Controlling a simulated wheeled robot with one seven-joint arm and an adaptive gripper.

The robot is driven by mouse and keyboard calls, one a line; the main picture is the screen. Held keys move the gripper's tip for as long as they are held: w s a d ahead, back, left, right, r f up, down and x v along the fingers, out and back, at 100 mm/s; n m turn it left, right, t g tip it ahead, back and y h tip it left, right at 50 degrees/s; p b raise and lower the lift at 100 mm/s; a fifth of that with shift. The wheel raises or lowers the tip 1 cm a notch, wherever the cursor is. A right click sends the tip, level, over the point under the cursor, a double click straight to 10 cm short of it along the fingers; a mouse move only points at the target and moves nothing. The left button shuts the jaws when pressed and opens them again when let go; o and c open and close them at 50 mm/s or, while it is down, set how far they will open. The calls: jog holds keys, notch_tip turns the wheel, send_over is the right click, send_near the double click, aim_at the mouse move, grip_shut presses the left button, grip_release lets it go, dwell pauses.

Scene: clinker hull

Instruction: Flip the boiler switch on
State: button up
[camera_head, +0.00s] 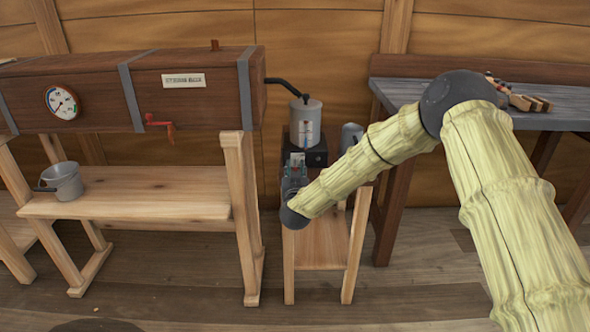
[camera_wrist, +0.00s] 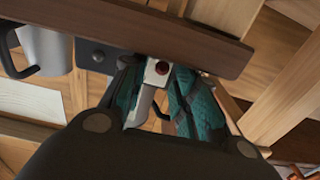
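The boiler (camera_head: 305,125) is a grey cylinder on a dark box (camera_head: 318,157), atop a small wooden stand. My gripper (camera_head: 295,165) is at the front left of that box and covers part of it. In the wrist view, my gripper's teal fingers (camera_wrist: 155,85) point at a dark brown panel (camera_wrist: 215,45). A small red round knob or light (camera_wrist: 161,68) on a pale grey metal piece (camera_wrist: 142,106) shows between the fingers. This may be the switch; its position is unclear. The fingers look close together; whether they grip the metal piece cannot be told.
A long wooden steam box (camera_head: 200,105) with a gauge and red handle stands left, joined to the boiler by a black pipe (camera_head: 285,84). A grey pot (camera_head: 63,181) sits on the bench below. A workbench (camera_head: 560,117) stands right. The front floor is clear.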

jog(key=shift+w, duration=0.75)
grip_shut()
jog(key=shift+r, duration=0.1)
